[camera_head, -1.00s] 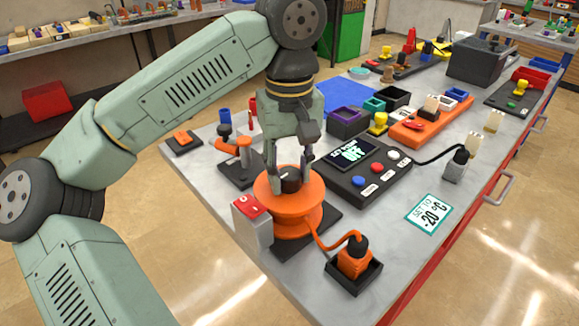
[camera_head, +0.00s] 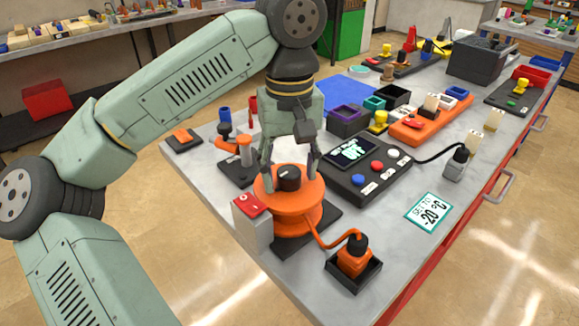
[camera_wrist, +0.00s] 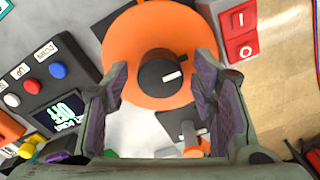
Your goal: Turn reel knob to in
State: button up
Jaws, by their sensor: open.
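The orange reel (camera_head: 288,205) stands on a black base near the table's near corner. Its dark round knob (camera_head: 289,178) is on top and also shows in the wrist view (camera_wrist: 160,77), with a white mark on its right side. Any in/out lettering by the knob cannot be read.
A red switch box (camera_head: 252,215) stands against the reel's left side. A black control box (camera_head: 365,168) with a display and buttons is at right. An orange plug (camera_head: 354,256) sits in a black holder in front, joined by an orange cable. An orange-armed fixture (camera_head: 238,150) stands behind left.

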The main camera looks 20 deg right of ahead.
aim_at(289, 172)
notch_tip(289, 172, up, 12)
dwell(0.7)
dwell(0.4)
